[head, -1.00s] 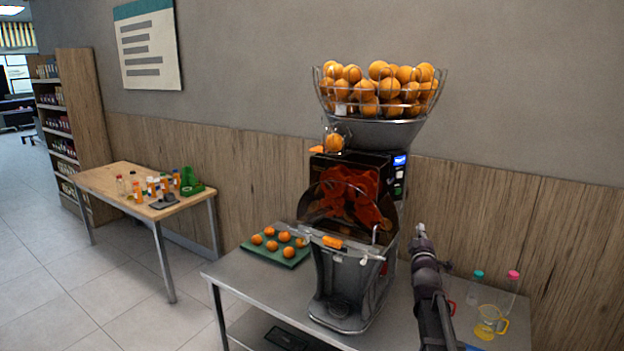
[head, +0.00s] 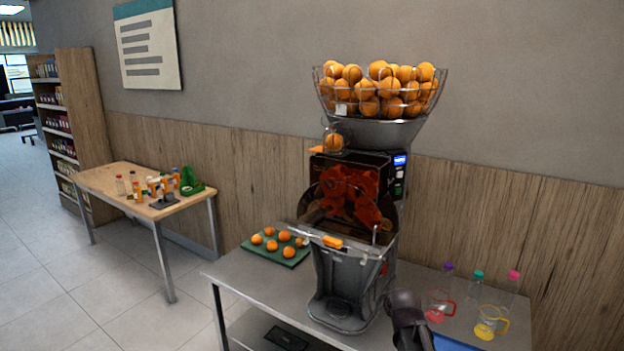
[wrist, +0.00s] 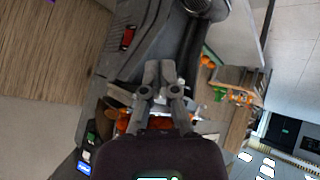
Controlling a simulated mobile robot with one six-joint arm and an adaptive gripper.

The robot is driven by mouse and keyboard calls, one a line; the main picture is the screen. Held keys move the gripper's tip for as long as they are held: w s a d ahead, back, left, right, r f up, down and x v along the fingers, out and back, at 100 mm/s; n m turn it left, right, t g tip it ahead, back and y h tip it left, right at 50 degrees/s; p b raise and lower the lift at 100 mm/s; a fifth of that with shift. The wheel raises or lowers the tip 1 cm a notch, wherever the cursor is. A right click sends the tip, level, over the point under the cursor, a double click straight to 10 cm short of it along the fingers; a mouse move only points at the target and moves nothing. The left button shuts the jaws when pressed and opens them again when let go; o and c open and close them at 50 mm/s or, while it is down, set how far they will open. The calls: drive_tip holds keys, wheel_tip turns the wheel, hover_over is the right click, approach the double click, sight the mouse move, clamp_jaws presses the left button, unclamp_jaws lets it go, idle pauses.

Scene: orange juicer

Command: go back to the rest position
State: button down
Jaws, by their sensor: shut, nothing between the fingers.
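My gripper (wrist: 160,70) shows in the wrist view with its two fingers close together, shut and empty. The wrist view is turned, and the juicer lies beyond the fingers, which are apart from it as far as I can tell. In the head view a dark part of my arm is low in the picture, just right of the juicer's base. The fingertips cannot be made out there. The orange juicer (head: 345,270) stands on the metal table (head: 245,285), with a wire basket of oranges (head: 380,90) on top.
A green tray of oranges (head: 262,254) lies left of the juicer. A red-handled jug (head: 437,303), a yellow jug (head: 488,322) and capped bottles (head: 474,288) stand at the right. A wooden table (head: 95,180) with small bottles is further left. The floor (head: 80,300) at left is clear.

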drive_tip(key=s+a+f+m+g, duration=0.2)
drive_tip(key=s+g, duration=0.2)
drive_tip(key=s, duration=0.5)
drive_tip(key=s+a+f+m+g, duration=0.2)
drive_tip(key=s+g, duration=0.3)
drive_tip(key=s, duration=0.5)
drive_tip(key=shift+a+f+m+y, duration=0.3)
drive_tip(key=shift+a+f+y, duration=0.1)
drive_tip(key=shift+a+f, duration=0.35)
drive_tip(key=w+d+r+m+t+y+p, duration=0.2)
drive_tip(key=w+r+t+y, duration=0.3)
drive_tip(key=w, duration=0.7)
drive_tip(key=w+d+r+m+t+y+p, duration=0.1)
drive_tip(key=w+r+m+t+y+p, duration=0.15)
drive_tip(key=w+r, duration=0.7)
drive_tip(key=w+d+r+m+t+p, duration=0.2)
drive_tip(key=w+d+r+m+t, duration=0.2)
drive_tip(key=w+d+r, duration=0.2)
drive_tip(key=w+d+r+m+t+p, duration=0.2)
drive_tip(key=w+d+r+m+t, duration=0.2)
drive_tip(key=w+d, duration=0.7)
wheel_tip(320, 180, up, 3)
drive_tip(key=shift+d+f+y, duration=0.2)
drive_tip(key=shift+d+y, duration=0.25)
drive_tip(key=shift+d, duration=0.55)
